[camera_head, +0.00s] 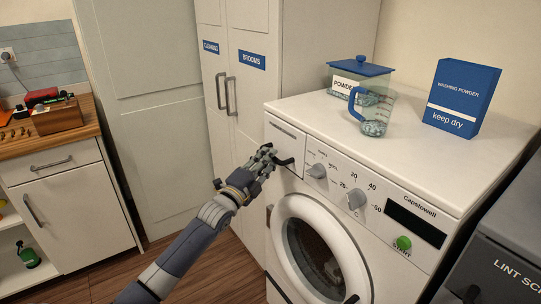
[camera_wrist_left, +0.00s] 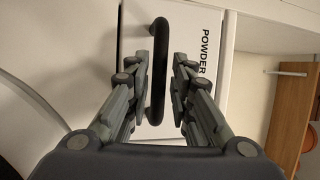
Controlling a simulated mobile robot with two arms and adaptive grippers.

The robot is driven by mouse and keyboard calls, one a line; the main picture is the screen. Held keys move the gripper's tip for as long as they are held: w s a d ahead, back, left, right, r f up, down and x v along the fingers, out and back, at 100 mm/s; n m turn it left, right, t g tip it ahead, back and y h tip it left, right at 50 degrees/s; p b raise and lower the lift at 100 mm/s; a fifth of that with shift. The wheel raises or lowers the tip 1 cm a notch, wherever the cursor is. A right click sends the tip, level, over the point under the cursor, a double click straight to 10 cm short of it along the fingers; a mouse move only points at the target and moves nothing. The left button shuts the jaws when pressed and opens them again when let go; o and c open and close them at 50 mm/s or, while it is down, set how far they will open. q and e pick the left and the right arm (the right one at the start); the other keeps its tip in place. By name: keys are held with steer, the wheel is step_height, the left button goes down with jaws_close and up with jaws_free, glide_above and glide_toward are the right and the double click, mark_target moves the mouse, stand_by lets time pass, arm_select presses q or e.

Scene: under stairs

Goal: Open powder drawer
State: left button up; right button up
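The washing machine's powder drawer (camera_head: 286,135) is at the top left of the machine's front. It sits flush with the panel, closed. In the left wrist view its white front (camera_wrist_left: 190,32) carries the word POWDER, and its black bar handle (camera_wrist_left: 157,70) lies between my fingers. My left gripper (camera_head: 270,160) is at the drawer handle (camera_head: 287,162). In the left wrist view my left gripper (camera_wrist_left: 165,75) has its fingers apart, one on each side of the handle, with a visible gap at least on the right. My right gripper is not in view.
The washing machine top (camera_head: 400,150) holds a powder box (camera_head: 345,82), a measuring jug (camera_head: 375,112) and a washing powder carton (camera_head: 462,95). The round door (camera_head: 320,260) is below the drawer.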

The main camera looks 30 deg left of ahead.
arm_select(q)
steer(key=shift+w+r, duration=0.15)
steer(key=shift+w, duration=0.9)
jaws_close()
